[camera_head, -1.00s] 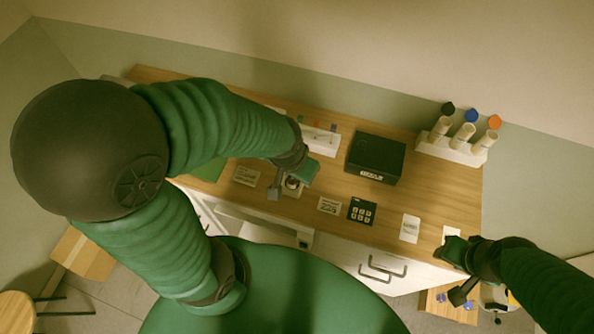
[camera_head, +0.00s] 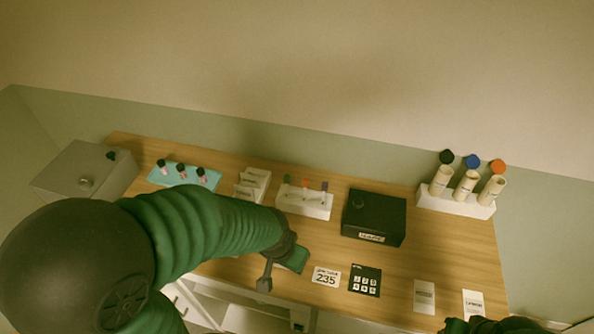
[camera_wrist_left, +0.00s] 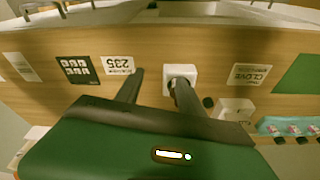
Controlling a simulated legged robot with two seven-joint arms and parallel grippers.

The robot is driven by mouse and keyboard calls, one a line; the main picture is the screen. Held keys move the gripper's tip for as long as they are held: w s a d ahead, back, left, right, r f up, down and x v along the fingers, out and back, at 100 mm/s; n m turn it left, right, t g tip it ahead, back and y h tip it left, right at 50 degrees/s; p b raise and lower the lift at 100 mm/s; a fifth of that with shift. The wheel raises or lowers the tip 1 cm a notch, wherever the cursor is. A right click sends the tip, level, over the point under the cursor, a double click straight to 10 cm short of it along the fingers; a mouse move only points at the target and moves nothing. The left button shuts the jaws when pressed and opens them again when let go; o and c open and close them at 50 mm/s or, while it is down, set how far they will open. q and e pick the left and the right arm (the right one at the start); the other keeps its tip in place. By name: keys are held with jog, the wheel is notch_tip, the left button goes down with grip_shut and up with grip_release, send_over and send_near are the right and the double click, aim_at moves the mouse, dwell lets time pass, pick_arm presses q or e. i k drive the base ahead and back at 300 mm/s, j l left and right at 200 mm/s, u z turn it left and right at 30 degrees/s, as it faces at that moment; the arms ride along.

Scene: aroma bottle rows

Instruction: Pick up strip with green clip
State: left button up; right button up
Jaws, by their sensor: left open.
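The white strip holder (camera_head: 304,204) stands at the back middle of the desk in the head view. It carries upright strips with coloured clips: a green clip (camera_head: 287,178) at its left end, an orange one (camera_head: 305,182) in the middle and a bluish-purple one (camera_head: 324,186) at the right. My left gripper (camera_head: 279,272) is open and apart from the holder, nearer the front of the desk. In the left wrist view its fingers (camera_wrist_left: 158,80) are spread; one partly covers a small white block (camera_wrist_left: 181,73). The holder is not visible there. My right gripper (camera_head: 490,325) barely shows at the bottom edge.
A black box (camera_head: 374,217) stands right of the holder, and a white stepped stand (camera_head: 252,184) left of it. Farther left are a teal bottle tray (camera_head: 185,176) and a grey box (camera_head: 85,172). A vial rack (camera_head: 455,205) is at the right. Cards (camera_head: 326,277) and a keypad (camera_head: 364,280) lie in front.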

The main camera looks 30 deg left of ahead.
aim_at(287, 177)
jog(key=k+u, duration=0.15)
jog(key=u, duration=0.8)
